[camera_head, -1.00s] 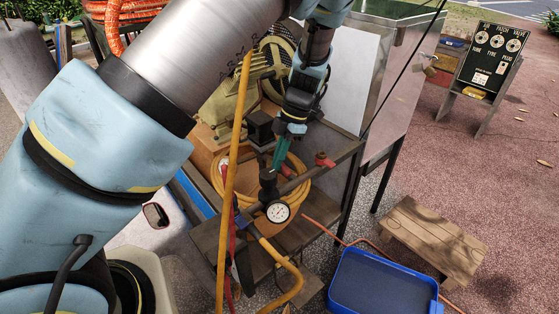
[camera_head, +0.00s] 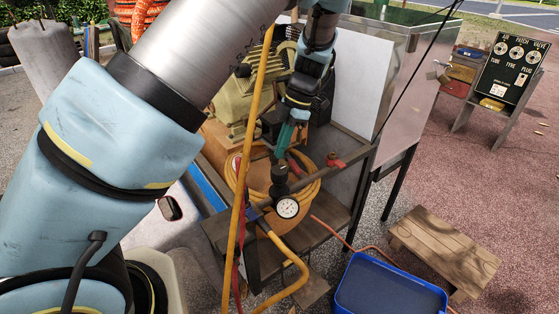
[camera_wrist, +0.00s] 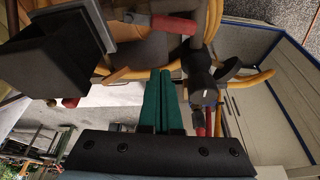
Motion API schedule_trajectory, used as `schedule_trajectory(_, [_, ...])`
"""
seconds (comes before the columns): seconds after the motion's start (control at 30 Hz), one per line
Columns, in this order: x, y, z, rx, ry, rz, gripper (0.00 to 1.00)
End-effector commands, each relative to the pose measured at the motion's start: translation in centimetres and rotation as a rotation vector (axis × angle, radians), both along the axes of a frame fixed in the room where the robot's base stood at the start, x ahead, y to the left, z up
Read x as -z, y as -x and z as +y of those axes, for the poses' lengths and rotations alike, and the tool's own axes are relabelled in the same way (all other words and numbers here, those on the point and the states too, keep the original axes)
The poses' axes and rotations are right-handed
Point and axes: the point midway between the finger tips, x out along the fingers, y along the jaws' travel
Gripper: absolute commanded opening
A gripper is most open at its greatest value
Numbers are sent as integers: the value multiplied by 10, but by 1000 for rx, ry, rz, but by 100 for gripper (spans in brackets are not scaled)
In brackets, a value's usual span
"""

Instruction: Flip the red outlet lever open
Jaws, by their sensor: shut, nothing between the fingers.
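A red lever (camera_head: 293,168) sits on the pipework just above the black regulator (camera_head: 279,176) with its round white gauge (camera_head: 288,207). A long red grip, probably this lever, shows in the wrist view (camera_wrist: 175,24). Another red handle (camera_head: 335,162) stands at the pipe's right end; I cannot tell for certain which is the outlet lever. My gripper (camera_head: 281,153) points down at the pipework, just above and left of the near lever. Its green fingers (camera_wrist: 161,73) are shut with nothing between them. Contact with the lever cannot be made out.
A yellow hose (camera_head: 240,165) rises upright left of my gripper. A coiled hose (camera_head: 236,180) lies behind the regulator. The compressor motor (camera_head: 238,95) is behind left. A blue tray (camera_head: 340,300) and wooden stool (camera_head: 445,250) stand on the ground, right.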

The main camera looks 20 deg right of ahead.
Motion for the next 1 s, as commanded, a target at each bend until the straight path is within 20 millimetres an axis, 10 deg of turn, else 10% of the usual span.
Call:
schedule_trajectory(0.4, [-50,1,-18,-1,2,-1,0])
schedule_trajectory(1.0, [-53,0,-16,3,2,4,0])
